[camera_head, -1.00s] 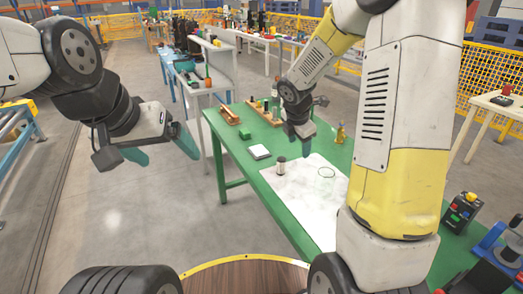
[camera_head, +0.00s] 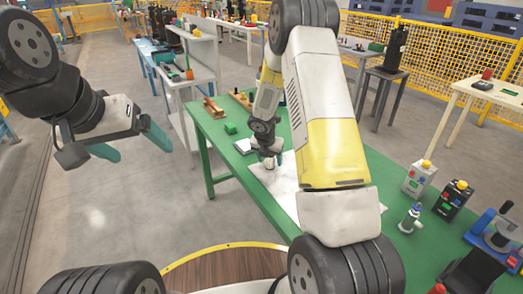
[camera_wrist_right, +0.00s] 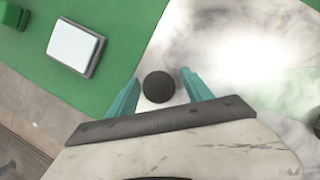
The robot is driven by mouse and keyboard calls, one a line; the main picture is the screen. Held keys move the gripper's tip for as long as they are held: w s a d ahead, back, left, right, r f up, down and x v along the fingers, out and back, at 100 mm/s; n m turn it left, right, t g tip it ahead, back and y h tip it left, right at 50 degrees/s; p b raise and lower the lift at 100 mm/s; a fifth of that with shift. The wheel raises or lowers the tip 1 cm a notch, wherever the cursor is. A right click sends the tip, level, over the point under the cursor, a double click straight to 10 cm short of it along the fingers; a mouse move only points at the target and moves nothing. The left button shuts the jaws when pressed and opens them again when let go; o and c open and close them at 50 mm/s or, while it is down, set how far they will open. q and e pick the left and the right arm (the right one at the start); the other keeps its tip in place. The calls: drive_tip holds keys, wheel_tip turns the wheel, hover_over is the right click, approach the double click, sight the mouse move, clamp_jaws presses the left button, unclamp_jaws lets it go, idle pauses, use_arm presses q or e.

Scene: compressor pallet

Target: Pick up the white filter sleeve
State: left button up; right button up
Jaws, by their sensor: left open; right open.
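In the right wrist view a small upright cylinder shows end-on as a dark round top (camera_wrist_right: 158,87), between the two teal fingers of my right gripper (camera_wrist_right: 161,82). It seems to be the filter sleeve; its white side is hidden from that view. The fingers are open, one on each side, with a gap to the dark top. In the head view my right gripper (camera_head: 266,158) is low over the pale sheet (camera_head: 282,184) on the green table, and mostly covers the sleeve. My left gripper (camera_head: 132,146) is open and empty, left of the table over the floor.
A white-topped box (camera_head: 243,146) and a green block (camera_head: 231,128) lie left of the right gripper. Wooden racks (camera_head: 213,108) stand at the table's far end. Control boxes (camera_head: 419,178) and a blue device (camera_head: 494,236) stand at the right.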

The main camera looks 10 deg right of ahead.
drive_tip(key=shift+d+f, duration=0.1)
drive_tip(key=shift+f, duration=0.05)
clamp_jaws()
drive_tip(key=shift+r, duration=0.2)
